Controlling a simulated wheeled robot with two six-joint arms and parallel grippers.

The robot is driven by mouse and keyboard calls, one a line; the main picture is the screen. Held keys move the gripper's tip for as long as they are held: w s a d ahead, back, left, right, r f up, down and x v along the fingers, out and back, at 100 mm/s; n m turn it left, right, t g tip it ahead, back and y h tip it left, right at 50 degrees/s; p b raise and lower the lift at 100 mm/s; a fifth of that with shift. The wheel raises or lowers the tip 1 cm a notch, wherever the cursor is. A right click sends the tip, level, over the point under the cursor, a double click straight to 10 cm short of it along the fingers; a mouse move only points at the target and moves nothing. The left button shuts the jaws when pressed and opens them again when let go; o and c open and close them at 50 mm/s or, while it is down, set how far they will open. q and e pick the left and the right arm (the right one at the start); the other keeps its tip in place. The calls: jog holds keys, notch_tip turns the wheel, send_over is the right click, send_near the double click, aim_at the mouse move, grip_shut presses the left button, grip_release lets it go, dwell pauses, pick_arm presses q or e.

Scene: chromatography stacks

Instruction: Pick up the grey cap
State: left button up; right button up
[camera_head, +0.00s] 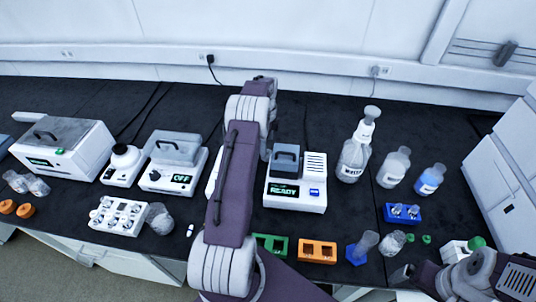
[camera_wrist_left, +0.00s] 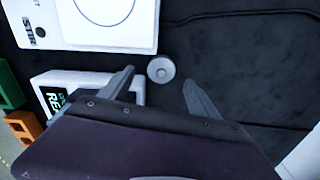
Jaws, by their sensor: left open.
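The grey cap (camera_wrist_left: 161,69) is a small round disc on the dark bench top in the left wrist view. My left gripper (camera_wrist_left: 159,76) is open, with one finger on each side of the cap and a gap to each. The cap lies just about level with the fingertips in the picture; the height between them I cannot tell. In the head view my left arm reaches across the bench and hides the cap and most of the gripper. My right gripper (camera_head: 402,274) is at the lower right of the head view, its jaws unclear.
A white device reading READY (camera_head: 296,192) stands close to the left gripper. A wash bottle (camera_head: 355,157) and two other bottles stand right of it. Green (camera_head: 270,245) and orange (camera_head: 317,252) racks line the front edge. Bare bench lies around the cap's far side.

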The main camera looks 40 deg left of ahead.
aim_at(268, 151)
pick_arm(q)
jog(key=shift+w+f, duration=0.1)
jog(key=shift+f, duration=0.15)
jog(key=f, duration=0.4)
jog(key=shift+d, duration=0.25)
jog(key=shift+w+f, duration=0.1)
jog(key=shift+f, duration=0.35)
jog(key=shift+r, duration=0.1)
jog(key=c, duration=1.4)
